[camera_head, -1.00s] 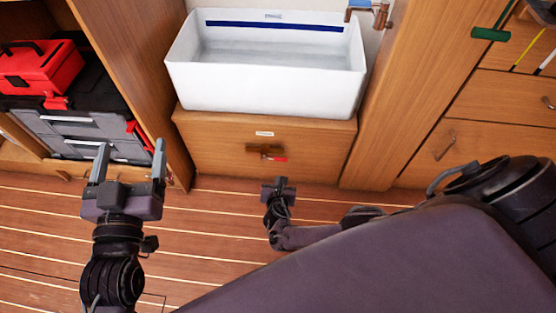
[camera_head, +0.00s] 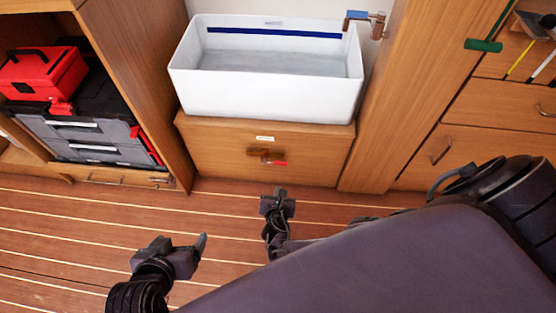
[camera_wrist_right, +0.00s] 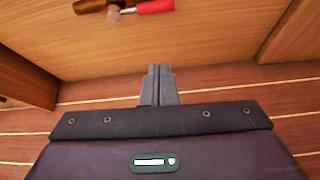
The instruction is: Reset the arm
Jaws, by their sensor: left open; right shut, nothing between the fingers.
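My left gripper (camera_head: 185,248) is low over the plank floor at the lower left of the head view. It is open and empty, with its fingers turned to the right and partly foreshortened. My right gripper (camera_head: 280,193) is over the floor in front of the wooden cabinet (camera_head: 215,160) under the sink. In the right wrist view its two fingers (camera_wrist_right: 158,85) are together with nothing between them. Both grippers are apart from the cabinet.
A white sink (camera_head: 265,97) stands on the cabinet. A brown handle with a red part (camera_head: 267,155) sticks out of the cabinet front. Red and grey toolboxes (camera_head: 40,72) fill the left shelf. Wooden drawers (camera_head: 490,115) are at right. The striped floor (camera_head: 60,225) is clear at left.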

